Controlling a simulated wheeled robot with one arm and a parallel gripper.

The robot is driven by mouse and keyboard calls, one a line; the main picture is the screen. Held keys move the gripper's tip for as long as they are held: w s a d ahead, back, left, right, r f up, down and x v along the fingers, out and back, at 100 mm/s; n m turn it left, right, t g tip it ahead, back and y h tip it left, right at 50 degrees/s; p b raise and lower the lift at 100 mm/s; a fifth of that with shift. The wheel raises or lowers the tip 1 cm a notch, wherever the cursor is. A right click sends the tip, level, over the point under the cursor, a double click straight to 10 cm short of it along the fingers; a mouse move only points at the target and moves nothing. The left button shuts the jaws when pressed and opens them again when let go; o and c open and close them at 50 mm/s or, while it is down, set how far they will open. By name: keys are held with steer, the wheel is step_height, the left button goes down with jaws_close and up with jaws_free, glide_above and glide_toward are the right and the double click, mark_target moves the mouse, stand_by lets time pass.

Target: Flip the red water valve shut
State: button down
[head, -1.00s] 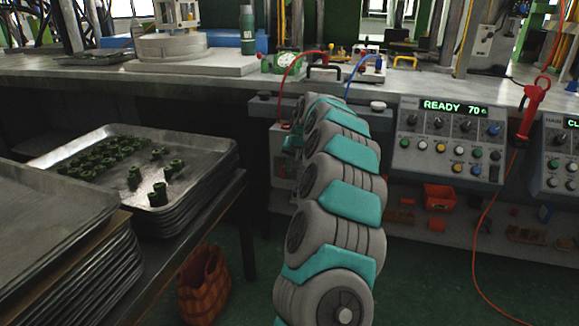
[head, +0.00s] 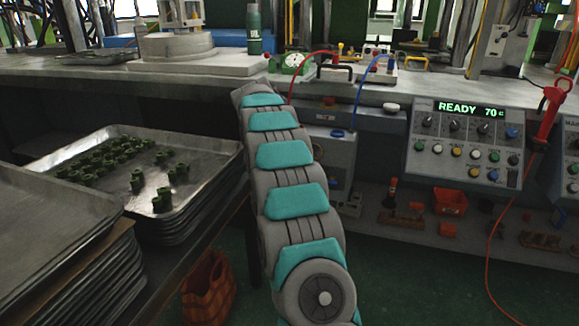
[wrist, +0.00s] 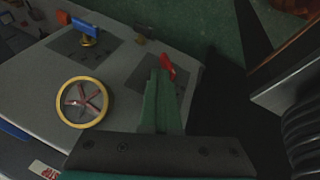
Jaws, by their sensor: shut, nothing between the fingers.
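In the wrist view, a small red handle (wrist: 167,66) stands by a dark square patch at the edge of a grey unit. I take it as the red water valve. My gripper (wrist: 161,73) is shut and empty, its green fingertips right beside the handle's left side. Whether they touch it I cannot tell. A blue handle (wrist: 88,34) sits on a similar dark patch farther left. In the head view, the blue handle (head: 337,133) shows on the grey unit (head: 338,160). My arm hides the red handle and my gripper there.
A yellow-rimmed wheel with red spokes (wrist: 85,102) lies left of my fingers, and an orange-red piece (wrist: 63,17) lies beyond. A control panel reading READY 70 (head: 464,145) stands right of the unit. Stacked metal trays (head: 215,170) with green parts stand left of my arm.

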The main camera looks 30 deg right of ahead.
steer(key=shift+w+a+f+g+h, duration=0.2)
steer(key=shift+w+a+g+h, duration=0.4)
steer(key=shift+w+g, duration=0.1)
steer(key=shift+r, duration=0.2)
steer(key=shift+r+p, duration=0.4)
steer(key=shift+r, duration=0.25)
steer(key=shift+d, duration=0.1)
